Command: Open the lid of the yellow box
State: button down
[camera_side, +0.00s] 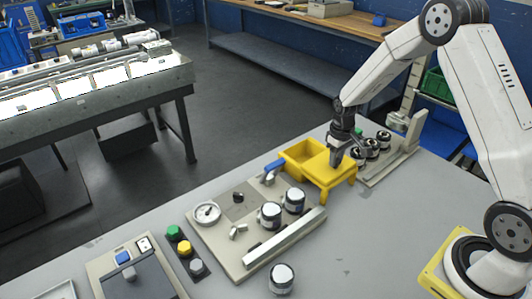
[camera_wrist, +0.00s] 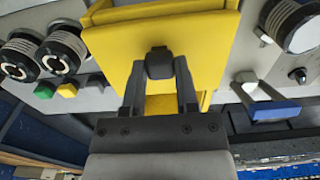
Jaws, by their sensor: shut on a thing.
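The yellow box (camera_side: 299,150) stands on the grey table, and its open inside shows at the left in the side view. Its yellow lid (camera_side: 318,171) is a flat plate lying offset to the right, so the box is at least partly uncovered. In the wrist view the lid (camera_wrist: 205,50) fills the upper middle. A dark knob (camera_wrist: 159,62) on the lid sits between my fingertips. My gripper (camera_side: 337,157) points down at the lid and is shut on this knob; the fingers also show in the wrist view (camera_wrist: 159,82).
Left of the box is a panel with a gauge (camera_side: 207,213), several black-and-white knobs and a metal bar (camera_side: 285,237). A blue-handled valve (camera_side: 274,166) stands close to the box's left. Another panel with similar knobs (camera_side: 372,148) is just behind right. Table front right is clear.

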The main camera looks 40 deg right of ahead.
jog(key=shift+c, duration=1.8)
grip_release()
jog(key=shift+r, duration=0.15)
jog(key=shift+r, duration=3.8)
jog(key=shift+a, duration=0.1)
jog(key=s+a+r+t, duration=0.2)
jog(key=s+a, duration=1.1)
jog(key=s, duration=0.2)
jog(key=shift+s+a+r+t, duration=0.15)
jog(key=shift+s+a+t, duration=0.1)
jog(key=shift+a+t, duration=0.05)
